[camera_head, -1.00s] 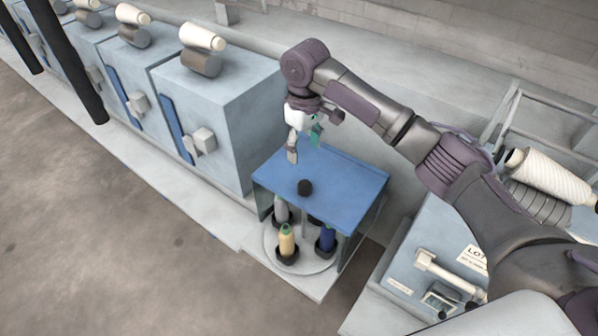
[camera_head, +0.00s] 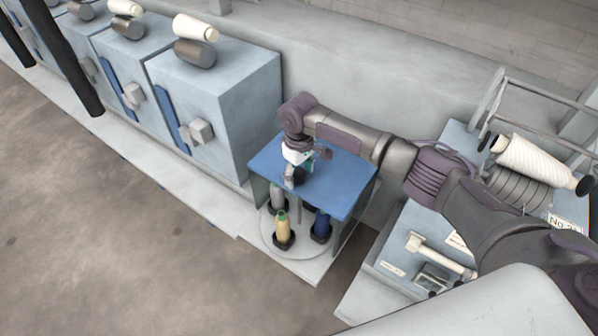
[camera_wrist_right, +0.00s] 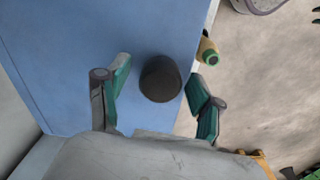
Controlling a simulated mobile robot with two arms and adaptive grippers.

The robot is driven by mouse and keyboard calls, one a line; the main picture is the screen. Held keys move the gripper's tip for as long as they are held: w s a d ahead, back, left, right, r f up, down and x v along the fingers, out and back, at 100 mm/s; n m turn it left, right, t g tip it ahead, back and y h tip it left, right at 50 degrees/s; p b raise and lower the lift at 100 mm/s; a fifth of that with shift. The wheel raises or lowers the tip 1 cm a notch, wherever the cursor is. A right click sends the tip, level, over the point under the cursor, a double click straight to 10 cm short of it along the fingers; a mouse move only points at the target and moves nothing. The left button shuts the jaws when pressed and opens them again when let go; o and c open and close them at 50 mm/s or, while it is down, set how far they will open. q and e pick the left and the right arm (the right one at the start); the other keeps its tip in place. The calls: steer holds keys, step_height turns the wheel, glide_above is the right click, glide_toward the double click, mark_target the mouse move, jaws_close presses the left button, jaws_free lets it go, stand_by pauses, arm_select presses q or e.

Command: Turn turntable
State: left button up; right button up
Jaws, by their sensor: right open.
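The turntable (camera_head: 297,246) is a pale round disc under a blue-topped stand (camera_head: 340,180). It carries several bobbins, among them a yellow one (camera_head: 282,228), a grey one (camera_head: 277,197) and a dark blue one (camera_head: 321,224). A black knob (camera_wrist_right: 160,79) rises from the blue top. My right gripper (camera_head: 294,178) is low over the blue top at the knob and partly hides it. In the right wrist view my open right gripper (camera_wrist_right: 155,90) has one finger on each side of the knob, with gaps to both. My left gripper is not in view.
Light blue machine cabinets (camera_head: 220,110) with bobbins on top stand to the left, close to the stand. At right is another blue unit with a white handle (camera_head: 440,255) and a large white spool (camera_head: 540,165). The floor (camera_head: 120,250) in front is clear.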

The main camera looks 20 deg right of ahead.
steer(key=shift+c, duration=0.3)
jaws_close()
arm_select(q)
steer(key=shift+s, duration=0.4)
arm_select(e)
steer(key=shift+r, duration=0.1)
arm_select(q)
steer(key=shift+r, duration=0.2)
